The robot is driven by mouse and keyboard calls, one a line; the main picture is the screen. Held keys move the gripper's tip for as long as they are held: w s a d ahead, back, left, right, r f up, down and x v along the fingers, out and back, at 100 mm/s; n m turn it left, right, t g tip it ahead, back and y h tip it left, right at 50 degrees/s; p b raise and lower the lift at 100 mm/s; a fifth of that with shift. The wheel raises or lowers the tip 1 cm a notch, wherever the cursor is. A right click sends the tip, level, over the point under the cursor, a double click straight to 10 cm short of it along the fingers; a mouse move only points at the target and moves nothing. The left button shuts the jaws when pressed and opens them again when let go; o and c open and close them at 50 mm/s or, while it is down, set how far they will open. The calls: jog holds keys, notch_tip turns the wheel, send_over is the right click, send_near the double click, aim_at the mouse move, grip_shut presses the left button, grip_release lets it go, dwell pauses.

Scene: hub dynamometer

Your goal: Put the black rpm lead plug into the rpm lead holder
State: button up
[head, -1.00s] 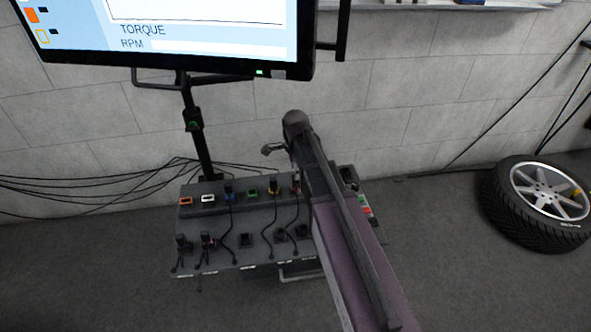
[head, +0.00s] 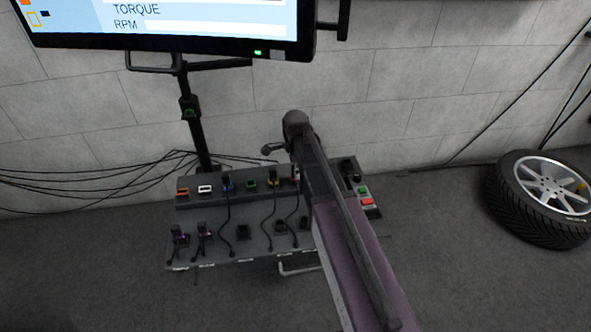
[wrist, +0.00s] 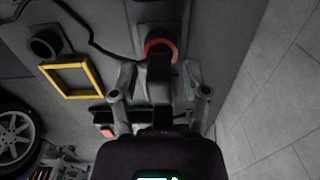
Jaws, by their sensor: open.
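My gripper (wrist: 160,93) shows in the wrist view with its two fingers apart, one on each side of a black plug-like body (wrist: 160,78). A red ring (wrist: 160,47) lies at the far end of that body. I see a gap on both sides and cannot tell whether this is the rpm lead plug. In the head view my arm covers the right part of the bench panel (head: 255,205), and the fingertips are not clear. Plugs with cables, such as the one at the blue socket (head: 227,183), stand in the back row. I cannot tell which holder is the rpm lead holder.
A yellow frame (wrist: 70,80) and a dark round holder (wrist: 45,42) lie left of the fingers. Black plugs (head: 178,235) stand at the panel's front left. A red button (head: 366,201) is right of my arm.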

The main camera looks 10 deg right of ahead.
grip_shut()
jog(key=shift+r, duration=0.1)
jog(key=shift+r+p, duration=1.9)
jog(key=shift+p, duration=0.05)
jog(key=shift+r, duration=0.1)
